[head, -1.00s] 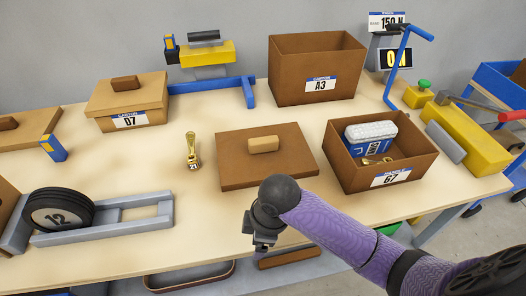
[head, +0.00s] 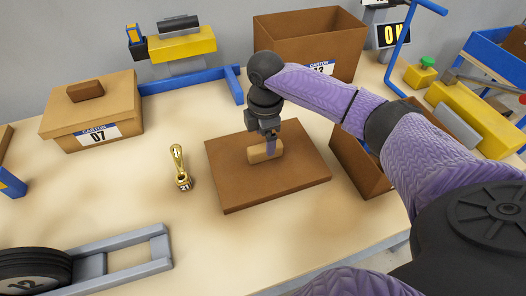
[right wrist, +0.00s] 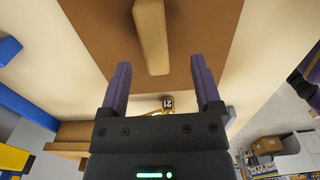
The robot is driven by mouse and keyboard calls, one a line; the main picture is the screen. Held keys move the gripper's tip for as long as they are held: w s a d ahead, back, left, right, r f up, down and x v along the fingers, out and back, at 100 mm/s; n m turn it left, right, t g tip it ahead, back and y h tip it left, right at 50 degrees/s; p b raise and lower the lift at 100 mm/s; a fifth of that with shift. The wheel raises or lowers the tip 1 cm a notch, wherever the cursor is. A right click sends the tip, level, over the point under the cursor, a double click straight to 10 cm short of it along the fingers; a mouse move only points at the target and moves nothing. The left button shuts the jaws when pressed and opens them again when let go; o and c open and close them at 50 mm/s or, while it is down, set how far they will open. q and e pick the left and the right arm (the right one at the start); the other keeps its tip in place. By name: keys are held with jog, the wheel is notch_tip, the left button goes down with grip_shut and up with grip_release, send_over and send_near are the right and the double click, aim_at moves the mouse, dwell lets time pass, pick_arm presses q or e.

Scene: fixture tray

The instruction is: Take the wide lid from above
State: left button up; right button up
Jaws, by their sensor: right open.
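The wide lid (head: 230,190) is a flat brown panel lying on the table in the middle of the head view, with a light wooden block handle (head: 257,154) on top. My right gripper (head: 268,147) points down at the handle, with a finger showing in front of part of it. In the right wrist view the two purple fingers (right wrist: 161,80) are apart and the handle (right wrist: 152,35) shows beyond the gap between them. The lid (right wrist: 205,35) fills the upper middle there. Contact with the handle cannot be told. My left gripper is not in view.
A gold trophy (head: 180,170) stands left of the lid. An open carton (head: 350,165) stands right of it, partly hidden by my right arm. Carton A3 (head: 285,45) is behind, and lidded carton D7 (head: 95,125) is at left. The table between trophy and D7 is clear.

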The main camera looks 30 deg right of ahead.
aim_at(265, 155)
jog(key=f+b, duration=0.1)
jog(key=f, duration=0.1)
jog(key=f+b, duration=0.1)
jog(key=f, duration=0.1)
jog(key=shift+w+d+f, duration=0.2)
jog(key=shift+f, duration=0.15)
jog(key=shift+r, duration=0.2)
jog(key=c, duration=1)
grip_shut()
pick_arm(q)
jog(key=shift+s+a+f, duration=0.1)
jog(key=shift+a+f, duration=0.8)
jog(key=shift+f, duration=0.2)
